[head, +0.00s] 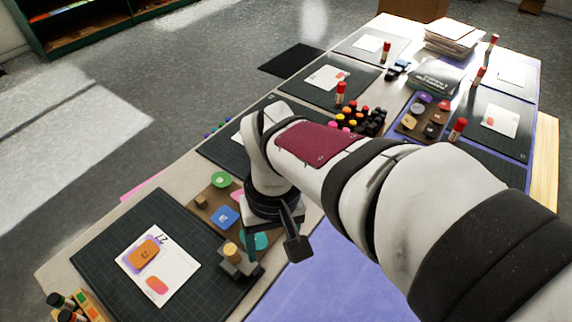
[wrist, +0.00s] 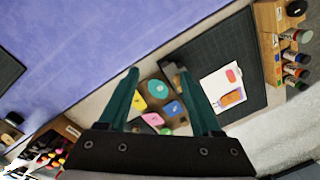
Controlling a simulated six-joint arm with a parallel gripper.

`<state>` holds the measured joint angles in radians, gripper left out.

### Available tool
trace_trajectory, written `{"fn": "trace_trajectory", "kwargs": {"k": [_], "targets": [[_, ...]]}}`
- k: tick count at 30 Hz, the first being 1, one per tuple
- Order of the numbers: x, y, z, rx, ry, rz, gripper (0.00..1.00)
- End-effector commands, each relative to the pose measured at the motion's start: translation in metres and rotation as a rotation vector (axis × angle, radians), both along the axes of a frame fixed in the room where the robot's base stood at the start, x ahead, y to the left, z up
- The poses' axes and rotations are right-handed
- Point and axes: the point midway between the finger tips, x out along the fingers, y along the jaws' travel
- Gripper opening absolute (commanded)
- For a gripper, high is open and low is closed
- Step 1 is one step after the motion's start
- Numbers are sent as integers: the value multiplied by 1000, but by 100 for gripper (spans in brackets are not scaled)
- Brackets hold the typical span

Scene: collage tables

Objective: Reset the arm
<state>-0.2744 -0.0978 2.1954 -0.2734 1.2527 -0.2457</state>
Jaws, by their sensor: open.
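My gripper (wrist: 157,80) shows two teal fingers spread apart, with nothing between them, in the wrist view. In the head view my arm reaches across the table and the gripper (head: 252,243) hangs over the near side, partly hidden by the wrist. Below it is a brown tray (head: 203,214) with coloured pieces, among them a green one (head: 221,180) and a blue one (head: 225,217). Some pieces are hidden by my arm. A dark block with a wooden knob (head: 232,251) stands beside the tray.
A dark mat (head: 95,245) holds a white card (head: 185,266) with an orange piece and a reddish patch. A wooden rack of bottles (head: 88,304) is at the near left. Farther off are more mats, red-capped tubes, a paper stack (head: 453,38) and another tray (head: 408,135).

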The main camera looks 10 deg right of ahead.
Motion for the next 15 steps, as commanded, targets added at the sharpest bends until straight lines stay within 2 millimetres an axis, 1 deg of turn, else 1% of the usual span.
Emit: {"fn": "trace_trajectory", "kwargs": {"k": [1, 3, 6, 9, 15], "targets": [[-27, -20, 6, 19, 4, -151, 65], [-64, -38, 6, 45, 22, -357, 65], [-100, -47, 0, 72, 43, -554, 65], [-112, -48, -4, 81, 53, -624, 65], [-112, -48, -4, 81, 54, -623, 65]]}}
